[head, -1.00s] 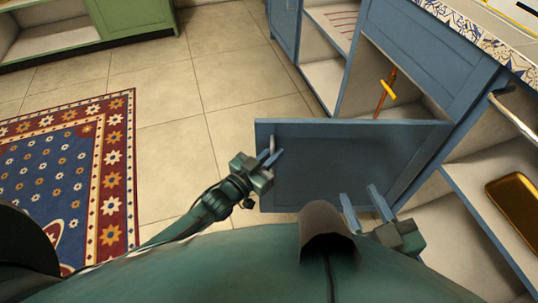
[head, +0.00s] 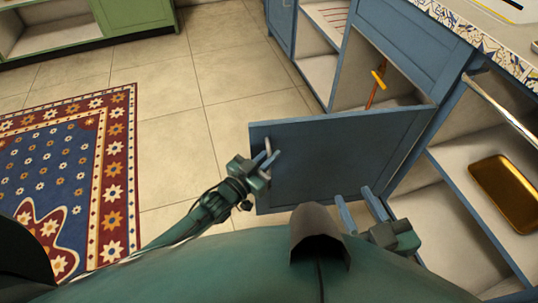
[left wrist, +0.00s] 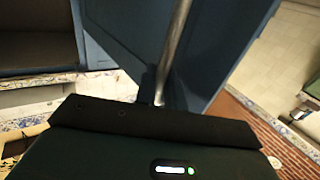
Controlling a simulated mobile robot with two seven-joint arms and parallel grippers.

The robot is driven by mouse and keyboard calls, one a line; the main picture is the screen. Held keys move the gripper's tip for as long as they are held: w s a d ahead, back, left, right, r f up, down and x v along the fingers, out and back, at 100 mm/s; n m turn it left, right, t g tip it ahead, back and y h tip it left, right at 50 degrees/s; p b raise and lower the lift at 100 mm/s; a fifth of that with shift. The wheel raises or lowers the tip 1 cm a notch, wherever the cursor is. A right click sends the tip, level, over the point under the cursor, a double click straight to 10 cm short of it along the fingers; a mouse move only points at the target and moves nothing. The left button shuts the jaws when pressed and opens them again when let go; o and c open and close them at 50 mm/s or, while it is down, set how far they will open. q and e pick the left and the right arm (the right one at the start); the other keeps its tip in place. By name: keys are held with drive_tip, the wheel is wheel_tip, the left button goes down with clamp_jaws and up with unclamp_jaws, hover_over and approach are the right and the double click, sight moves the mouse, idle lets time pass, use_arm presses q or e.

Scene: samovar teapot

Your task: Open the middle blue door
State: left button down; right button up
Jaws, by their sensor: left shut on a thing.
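The middle blue door (head: 340,160) stands swung out from the blue cabinet, with the compartment behind it showing. My left gripper (head: 265,160) is at the door's free edge, shut on the door's metal handle (left wrist: 175,45), which runs up between the fingers in the left wrist view. The door panel (left wrist: 130,35) fills the upper middle of that view. My right gripper (head: 358,208) is low in front of the door, its two fingers apart with nothing seen between them. Whether its fingers touch the door I cannot tell.
An orange-handled tool (head: 376,85) stands inside the opened compartment. A gold tray (head: 505,190) lies on an open shelf at the right. A patterned rug (head: 115,180) lies on the tiled floor at left. A green cabinet (head: 135,15) stands at the far left.

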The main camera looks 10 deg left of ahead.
idle(0.4)
use_arm(q)
drive_tip(key=c, duration=1.6)
unclamp_jaws()
drive_tip(key=shift+c, duration=0.2)
use_arm(e)
drive_tip(key=shift+r, duration=0.1)
use_arm(q)
drive_tip(key=p+v, duration=0.3)
drive_tip(key=v, duration=1)
use_arm(e)
drive_tip(key=shift+s+d+m+g+h, duration=0.2)
drive_tip(key=shift+s+g+h, duration=0.05)
drive_tip(key=shift+g, duration=0.3)
drive_tip(key=shift+s+d+m+g+h, duration=0.15)
drive_tip(key=shift+s+m+g+h, duration=0.1)
drive_tip(key=shift+g, duration=0.3)
use_arm(q)
drive_tip(key=shift+s, duration=0.1)
